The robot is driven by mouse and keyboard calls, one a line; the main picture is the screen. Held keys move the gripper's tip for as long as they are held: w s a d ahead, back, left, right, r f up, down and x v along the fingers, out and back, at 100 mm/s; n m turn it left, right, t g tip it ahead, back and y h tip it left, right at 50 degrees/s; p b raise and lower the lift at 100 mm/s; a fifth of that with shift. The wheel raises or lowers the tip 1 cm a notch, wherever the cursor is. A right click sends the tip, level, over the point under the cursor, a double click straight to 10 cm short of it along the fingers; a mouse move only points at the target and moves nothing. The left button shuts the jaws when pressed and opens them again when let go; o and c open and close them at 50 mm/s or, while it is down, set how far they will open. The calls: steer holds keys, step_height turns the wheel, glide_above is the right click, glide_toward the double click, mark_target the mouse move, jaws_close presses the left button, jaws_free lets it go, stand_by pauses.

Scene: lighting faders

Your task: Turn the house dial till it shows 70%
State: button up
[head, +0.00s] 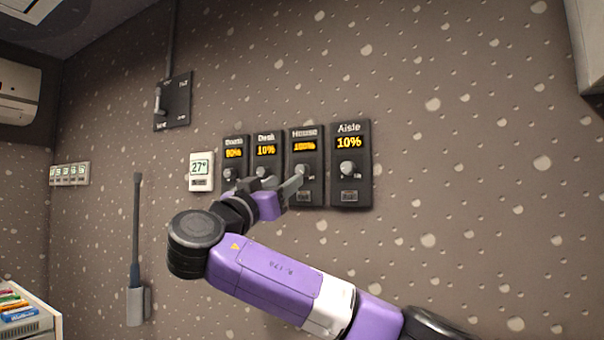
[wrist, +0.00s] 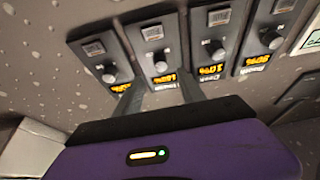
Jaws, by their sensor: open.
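The house dial is a pale round knob (head: 301,169) on a dark wall panel labelled House (head: 306,134). Its orange display (head: 304,146) appears to read 100%. My gripper (head: 284,178) is open in front of the lower part of the House and Desk panels. In the wrist view the panels appear upside down, and the house knob (wrist: 160,66) shows beyond and between the spread fingertips (wrist: 158,84). The fingers partly cover the area around its display. I cannot tell whether either finger touches the knob.
Similar dials sit close beside it: Aisle (head: 348,168) at 10% on the right, Desk (head: 266,147) at 10% and Booth (head: 234,147) at about 90% on the left. A thermostat (head: 201,171) and a lever switch box (head: 173,101) are further left.

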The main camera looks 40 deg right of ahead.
mark_target(300, 170)
steer(key=p+x, duration=0.1)
steer(key=x, duration=0.6)
steer(key=shift+w+d+r, duration=0.15)
steer(key=shift+d, duration=0.05)
jaws_close()
